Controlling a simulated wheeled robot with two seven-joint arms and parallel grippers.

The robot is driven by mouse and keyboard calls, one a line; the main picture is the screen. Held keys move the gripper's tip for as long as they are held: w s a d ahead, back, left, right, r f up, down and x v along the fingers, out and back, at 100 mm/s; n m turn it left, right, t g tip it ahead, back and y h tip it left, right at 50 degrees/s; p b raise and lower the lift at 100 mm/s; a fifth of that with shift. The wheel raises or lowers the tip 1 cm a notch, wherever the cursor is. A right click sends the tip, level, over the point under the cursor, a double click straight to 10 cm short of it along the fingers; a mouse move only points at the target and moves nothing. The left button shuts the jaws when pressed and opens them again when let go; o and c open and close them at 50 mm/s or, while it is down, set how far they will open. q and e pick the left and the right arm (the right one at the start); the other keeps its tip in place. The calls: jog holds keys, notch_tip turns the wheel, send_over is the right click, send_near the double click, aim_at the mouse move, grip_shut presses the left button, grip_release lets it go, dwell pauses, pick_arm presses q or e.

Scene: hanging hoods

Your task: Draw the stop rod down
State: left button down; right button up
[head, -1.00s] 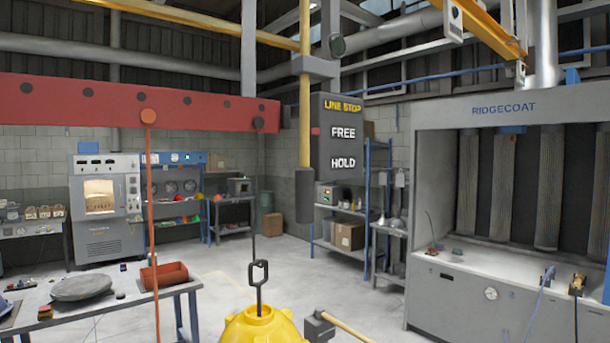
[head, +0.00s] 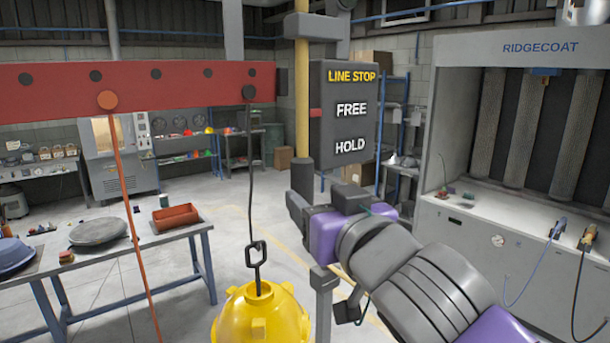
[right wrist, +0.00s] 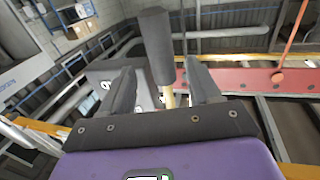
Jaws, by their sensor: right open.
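The stop rod (head: 302,95) is a yellow upright rod with a dark grip (head: 303,177) at its lower end. It hangs beside a dark LINE STOP board (head: 350,120) marked FREE above HOLD. A red marker (head: 315,113) at the board's left edge is level with FREE. My right gripper (head: 297,203) is at the grip's lower part in the head view. In the right wrist view, its two open fingers (right wrist: 161,88) stand either side of the grip (right wrist: 156,45), with visible gaps. The grip's lower part is partly hidden in the head view. My left gripper is out of view.
A yellow hood (head: 262,315) hangs on a dark rod and hook from a red beam (head: 190,88), left of my right arm. An orange rod (head: 130,210) hangs farther left, before a table (head: 180,235). A grey RIDGECOAT booth (head: 470,240) stands right.

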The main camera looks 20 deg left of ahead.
aim_at(306, 190)
jog(key=p+x, duration=0.2)
jog(key=x, duration=0.3)
jog(key=shift+w+a+p, duration=0.1)
jog(key=shift+a+p, duration=0.05)
jog(key=shift+p, duration=0.2)
jog(key=shift+w+a, duration=0.25)
jog(key=shift+w, duration=0.15)
jog(key=shift+c, duration=0.2)
jog(key=shift+f, duration=0.1)
grip_shut()
